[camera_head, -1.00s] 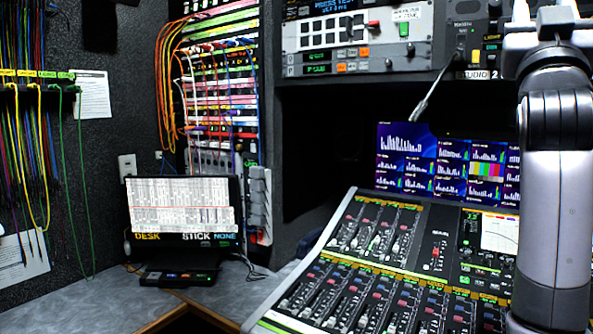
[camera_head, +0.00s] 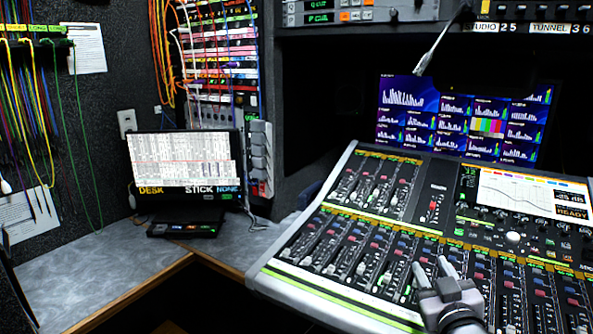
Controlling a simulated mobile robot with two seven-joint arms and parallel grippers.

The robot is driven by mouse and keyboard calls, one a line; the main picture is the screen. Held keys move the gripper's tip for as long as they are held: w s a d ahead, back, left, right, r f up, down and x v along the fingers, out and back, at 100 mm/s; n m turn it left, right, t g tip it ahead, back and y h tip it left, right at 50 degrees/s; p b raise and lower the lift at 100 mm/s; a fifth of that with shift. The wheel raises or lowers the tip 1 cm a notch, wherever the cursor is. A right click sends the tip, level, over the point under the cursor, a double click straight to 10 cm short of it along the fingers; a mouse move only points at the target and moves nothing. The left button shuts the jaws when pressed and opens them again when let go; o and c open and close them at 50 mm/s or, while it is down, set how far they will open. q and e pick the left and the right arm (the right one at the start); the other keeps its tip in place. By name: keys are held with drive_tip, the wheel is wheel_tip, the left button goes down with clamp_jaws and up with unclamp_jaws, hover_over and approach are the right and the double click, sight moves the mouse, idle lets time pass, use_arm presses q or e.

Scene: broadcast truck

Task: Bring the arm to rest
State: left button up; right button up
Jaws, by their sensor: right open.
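My right gripper (camera_head: 432,272) is at the lower right of the head view, over the faders of the mixing console (camera_head: 290,258). Its two fingers point up and away, with a gap between them and nothing seen in it. I cannot tell whether the fingertips touch the console surface. Only the gripper and its wrist show; the rest of the right arm is out of the picture. My left gripper is not in view.
A display (camera_head: 455,118) stands behind the console, with a gooseneck microphone (camera_head: 432,48) above it. A laptop-like screen (camera_head: 183,165) sits on the grey desk (camera_head: 95,270). Patch cables (camera_head: 40,120) hang at the left. The desk's left part is clear.

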drive_tip(key=s+a+f+g+y, duration=0.1)
drive_tip(key=s+f+g, duration=0.3)
drive_tip(key=s+f, duration=0.9)
drive_tip(key=s+a+f+g+y+p, duration=0.1)
drive_tip(key=s+a+f+g+y, duration=0.1)
drive_tip(key=s+f, duration=1.2)
drive_tip(key=shift+s+a+g, duration=0.35)
drive_tip(key=shift+a+g, duration=0.55)
drive_tip(key=shift+a, duration=0.3)
